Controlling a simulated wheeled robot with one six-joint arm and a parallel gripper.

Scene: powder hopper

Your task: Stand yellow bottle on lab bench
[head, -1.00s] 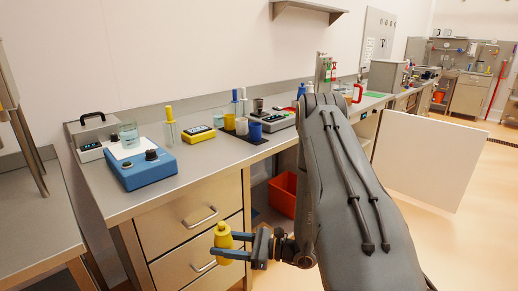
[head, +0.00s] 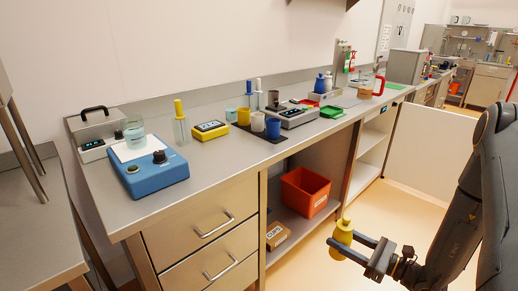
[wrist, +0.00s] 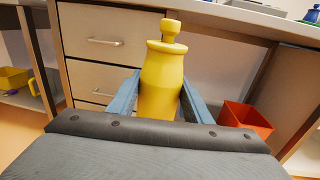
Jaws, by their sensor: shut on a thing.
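The yellow bottle (head: 343,232) is upright between the fingers of my gripper (head: 350,246), which is shut on it. In the head view they are in front of the bench, lower than its top and right of the drawers. In the wrist view the yellow bottle (wrist: 162,82) stands upright with its narrow neck and cap up; its lower part is hidden by my gripper's body. The lab bench (head: 225,166) has a grey metal top along the wall, with a bare strip along its front edge.
On the bench stand a blue stirrer (head: 148,174) with a beaker, a yellow device (head: 210,130), several cups on a dark mat (head: 246,130), a scale (head: 292,115) and a green tray (head: 332,111). An orange-red bin (head: 306,191) and a cardboard box (head: 277,235) are on the shelf below.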

